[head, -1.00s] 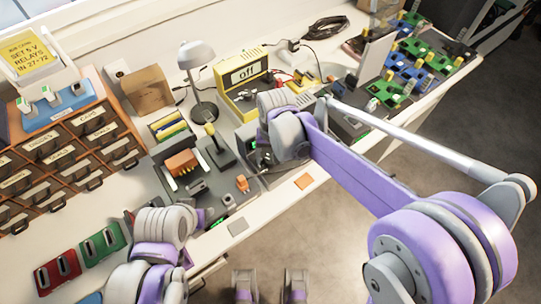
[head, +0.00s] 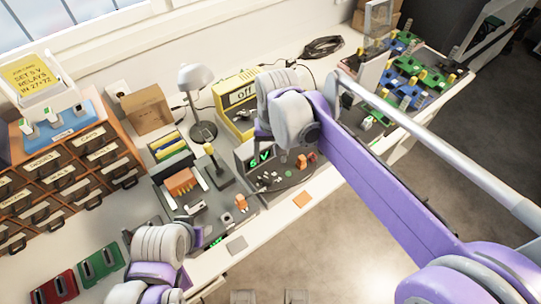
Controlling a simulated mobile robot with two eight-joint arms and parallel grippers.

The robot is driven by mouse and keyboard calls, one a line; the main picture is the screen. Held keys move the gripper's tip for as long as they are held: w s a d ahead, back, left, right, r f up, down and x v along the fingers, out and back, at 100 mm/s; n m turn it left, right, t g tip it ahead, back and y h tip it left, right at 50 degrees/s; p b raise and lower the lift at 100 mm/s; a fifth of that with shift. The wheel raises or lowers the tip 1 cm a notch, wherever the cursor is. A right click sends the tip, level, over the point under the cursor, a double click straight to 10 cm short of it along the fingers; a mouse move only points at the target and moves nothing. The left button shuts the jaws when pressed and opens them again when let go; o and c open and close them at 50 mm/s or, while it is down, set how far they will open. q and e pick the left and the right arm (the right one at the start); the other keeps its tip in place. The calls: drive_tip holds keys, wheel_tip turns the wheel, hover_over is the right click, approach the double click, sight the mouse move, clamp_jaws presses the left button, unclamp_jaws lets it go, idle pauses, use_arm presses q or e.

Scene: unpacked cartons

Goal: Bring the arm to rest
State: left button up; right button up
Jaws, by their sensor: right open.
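My right arm (head: 380,185) reaches in from the right over the workbench (head: 330,190). Its wrist hangs above a round dark plate by a small display with green characters (head: 260,158). My right gripper (head: 283,152) is mostly hidden below the wrist; it is open, and I see nothing held in it. My left arm (head: 158,245) shows at the lower left, over the bench's front edge. Its gripper fingers are not visible.
A grey lamp (head: 198,105), a yellow meter (head: 236,105) and a cardboard box (head: 147,108) stand behind. Brown drawers (head: 65,170) fill the left. Boards (head: 410,75) lie back right. Floor in front is open.

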idle(0.3)
use_arm(q)
drive_tip(key=r+p, duration=0.2)
drive_tip(key=w+r+p, duration=0.1)
drive_tip(key=r+p, duration=0.1)
drive_tip(key=r, duration=0.1)
drive_tip(key=shift+w+r+p, duration=0.2)
drive_tip(key=shift+p, duration=0.1)
use_arm(e)
drive_tip(key=s+d+f+t, duration=0.1)
drive_tip(key=s+d+t, duration=0.4)
drive_tip(key=s+d, duration=1.1)
drive_tip(key=shift+d+f+h, duration=0.25)
drive_tip(key=shift+d+h, duration=0.05)
drive_tip(key=shift+d, duration=0.25)
